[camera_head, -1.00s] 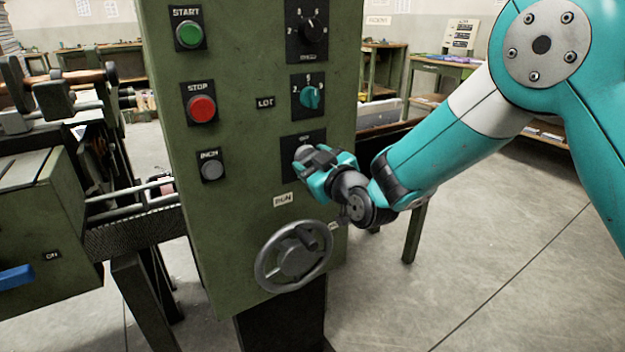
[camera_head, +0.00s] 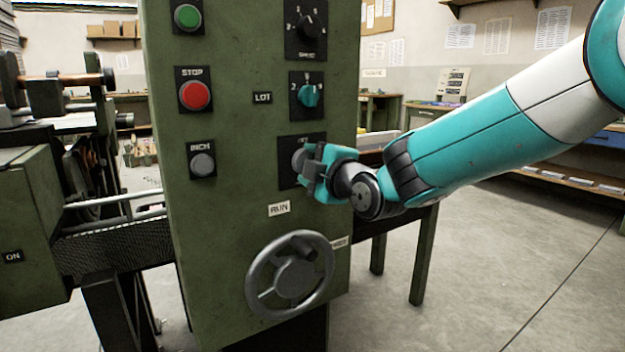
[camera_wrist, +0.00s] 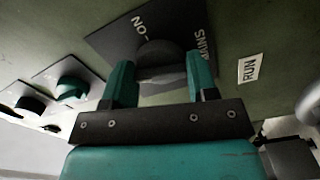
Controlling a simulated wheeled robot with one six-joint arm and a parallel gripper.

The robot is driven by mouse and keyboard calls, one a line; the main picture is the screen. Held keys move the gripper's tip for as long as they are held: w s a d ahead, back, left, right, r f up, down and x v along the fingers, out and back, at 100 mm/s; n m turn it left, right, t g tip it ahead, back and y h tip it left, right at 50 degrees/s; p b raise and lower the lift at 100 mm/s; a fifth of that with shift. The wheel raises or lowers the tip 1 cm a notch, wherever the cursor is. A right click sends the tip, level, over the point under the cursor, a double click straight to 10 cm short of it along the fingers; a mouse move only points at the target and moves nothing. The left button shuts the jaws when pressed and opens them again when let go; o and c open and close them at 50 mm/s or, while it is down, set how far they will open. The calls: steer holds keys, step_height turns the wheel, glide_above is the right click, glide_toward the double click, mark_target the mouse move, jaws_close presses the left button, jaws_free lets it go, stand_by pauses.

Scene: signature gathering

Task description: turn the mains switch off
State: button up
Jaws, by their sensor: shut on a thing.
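The mains switch is a grey round knob on a dark square plate (camera_head: 288,176) low on the right of the green control panel (camera_head: 235,190). In the wrist view, the knob (camera_wrist: 160,52) sits on its plate, with "MAINS" and an "ON" mark legible, both turned in the picture. My gripper (camera_head: 306,166) is at the knob from the right. In the wrist view, my gripper (camera_wrist: 160,80) has one teal finger on each side of the knob's grip and is shut on it. The fingers and wrist hide part of the plate in the head view, so the pointer's direction is unclear there.
A red STOP button (camera_head: 195,95), a grey INCH button (camera_head: 202,164) and a teal LOT dial (camera_head: 309,95) are on the same panel. A handwheel (camera_head: 290,275) sticks out below my gripper. Open floor (camera_head: 480,280) lies to the right.

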steer(key=shift+n+b, duration=0.9)
steer(key=shift+n, duration=0.4)
steer(key=shift+r, duration=0.1)
steer(key=o, duration=0.9)
steer(key=v, duration=1.7)
steer(key=shift+s+d, duration=0.15)
steer(key=shift+d, duration=0.05)
